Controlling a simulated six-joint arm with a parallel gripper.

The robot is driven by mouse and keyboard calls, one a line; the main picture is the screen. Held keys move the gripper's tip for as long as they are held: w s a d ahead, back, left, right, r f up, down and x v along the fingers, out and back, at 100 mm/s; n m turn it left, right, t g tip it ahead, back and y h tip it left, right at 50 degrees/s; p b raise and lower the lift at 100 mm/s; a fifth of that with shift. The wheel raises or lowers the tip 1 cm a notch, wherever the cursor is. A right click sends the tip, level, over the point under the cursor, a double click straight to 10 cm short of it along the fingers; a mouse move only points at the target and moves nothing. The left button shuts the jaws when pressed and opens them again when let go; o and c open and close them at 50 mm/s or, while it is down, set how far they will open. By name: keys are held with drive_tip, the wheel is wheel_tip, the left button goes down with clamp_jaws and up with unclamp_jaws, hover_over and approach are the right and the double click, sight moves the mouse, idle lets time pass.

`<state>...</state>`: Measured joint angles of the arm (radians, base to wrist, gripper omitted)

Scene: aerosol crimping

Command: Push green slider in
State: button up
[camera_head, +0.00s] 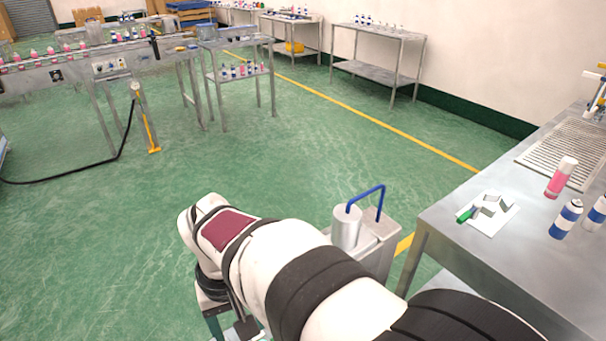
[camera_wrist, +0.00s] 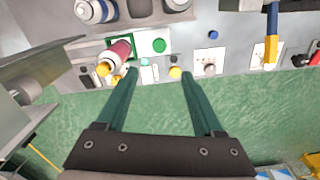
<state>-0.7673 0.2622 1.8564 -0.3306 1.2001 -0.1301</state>
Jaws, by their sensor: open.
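A small green piece (camera_head: 467,214) sticks out from a white plate with white blocks on the metal table at the right; it may be the green slider. In the wrist view, a green round part (camera_wrist: 159,45) sits on a white square, beside a green-edged spot around a pink and white can (camera_wrist: 118,52). I cannot tell whether either green part there is the slider. My gripper (camera_wrist: 159,73) is open, with nothing visible between its two dark green fingers. Its fingers point towards the panel edge below these parts. In the head view my arm hides most of the gripper.
A yellow knob (camera_wrist: 175,72), a grey dial (camera_wrist: 208,68) and a blue and yellow lever (camera_wrist: 271,45) line the panel. A blue and white can (camera_wrist: 97,10) is near the top. The metal table (camera_head: 480,265) holds several cans. Green floor (camera_head: 280,150) is clear.

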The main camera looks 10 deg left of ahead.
wheel_tip(320, 180, down, 15)
drive_tip(key=shift+d+f, duration=0.1)
drive_tip(key=shift+f, duration=0.05)
clamp_jaws()
idle(1.4)
